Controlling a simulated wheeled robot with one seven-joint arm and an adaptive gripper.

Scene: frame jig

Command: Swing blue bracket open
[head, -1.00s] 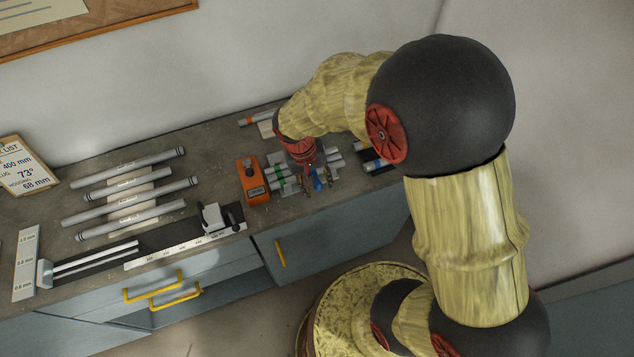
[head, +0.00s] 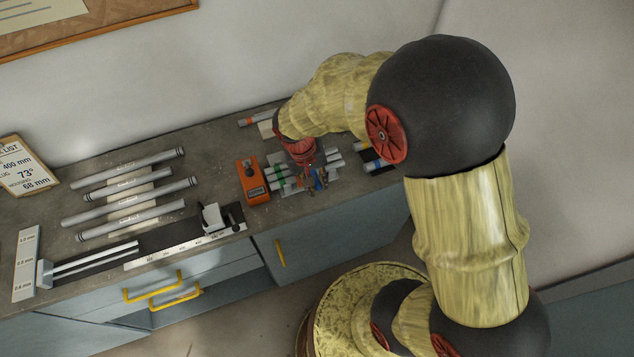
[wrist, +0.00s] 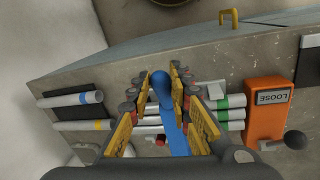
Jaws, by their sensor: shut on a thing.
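The blue bracket (wrist: 168,117) is a long blue arm with a rounded end in the wrist view. It lies between the fingers of my gripper (wrist: 165,82), which is shut on it. In the head view a bit of the blue bracket (head: 319,182) shows beside my gripper (head: 316,186), low over the jig at the right part of the bench. My gripper and wrist hide much of the jig. Grey tubes with green bands (wrist: 232,108) lie just right of the fingers in the wrist view. The bracket's hinge cannot be made out.
An orange box (head: 252,181), labelled LOOSE in the wrist view (wrist: 268,98), stands left of the jig in the head view. Tubes with blue and yellow bands (wrist: 75,99) lie on the other side. Several long grey tubes (head: 130,192) lie farther left. The bench front edge is close.

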